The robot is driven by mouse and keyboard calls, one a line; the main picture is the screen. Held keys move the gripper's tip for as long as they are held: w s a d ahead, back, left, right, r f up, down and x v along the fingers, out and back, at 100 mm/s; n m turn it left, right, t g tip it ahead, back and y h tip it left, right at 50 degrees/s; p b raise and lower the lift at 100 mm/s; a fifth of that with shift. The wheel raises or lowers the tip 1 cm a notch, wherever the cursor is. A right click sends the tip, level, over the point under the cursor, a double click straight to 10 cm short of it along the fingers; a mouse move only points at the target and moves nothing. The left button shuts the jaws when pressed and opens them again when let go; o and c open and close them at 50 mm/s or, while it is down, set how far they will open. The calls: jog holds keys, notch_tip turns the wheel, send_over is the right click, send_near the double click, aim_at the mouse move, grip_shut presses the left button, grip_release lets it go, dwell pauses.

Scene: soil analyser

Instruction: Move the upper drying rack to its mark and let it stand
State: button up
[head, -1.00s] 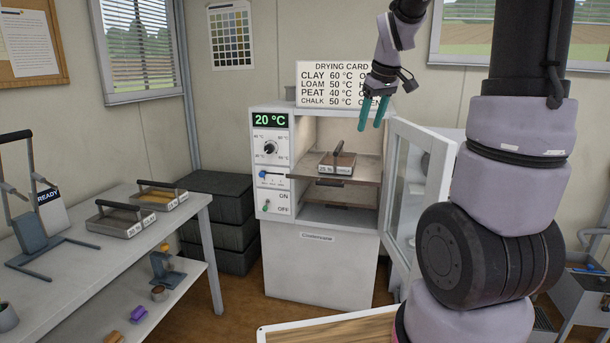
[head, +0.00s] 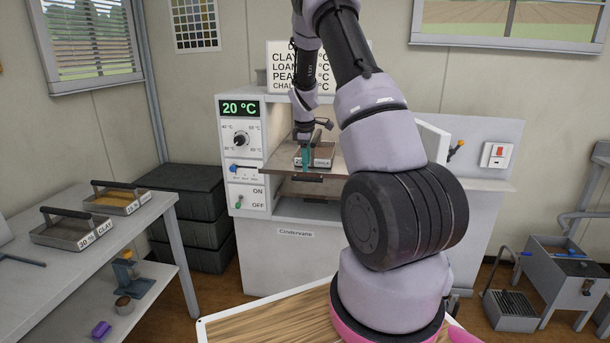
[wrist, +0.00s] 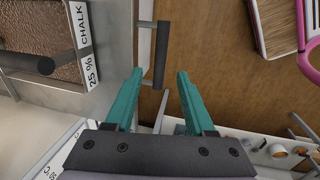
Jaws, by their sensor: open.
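The upper drying rack (head: 278,163) is a flat shelf that sticks out a little from the white oven's chamber. A tray labelled 25 % chalk (head: 322,157) stands on it. In the wrist view the rack (wrist: 118,80) shows its grey edge, with a dark bar handle (wrist: 161,55) at the front. My gripper (head: 306,158) is at the front of the rack. In the wrist view my gripper (wrist: 161,73) has its teal fingers apart, one on each side of the handle, with gaps showing. I cannot make out the mark.
The oven (head: 293,262) has its door open at the right, mostly hidden behind my arm. A lower rack (head: 290,188) lies below. A bench (head: 150,232) with two soil trays stands at the left. Dark crates (head: 190,220) stand beside the oven.

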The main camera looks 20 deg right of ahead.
aim_at(307, 178)
jog(key=f, duration=0.4)
jog(key=w+d+f, duration=0.1)
jog(key=f, duration=0.1)
jog(key=shift+a, duration=0.1)
grip_shut()
dwell(1.3)
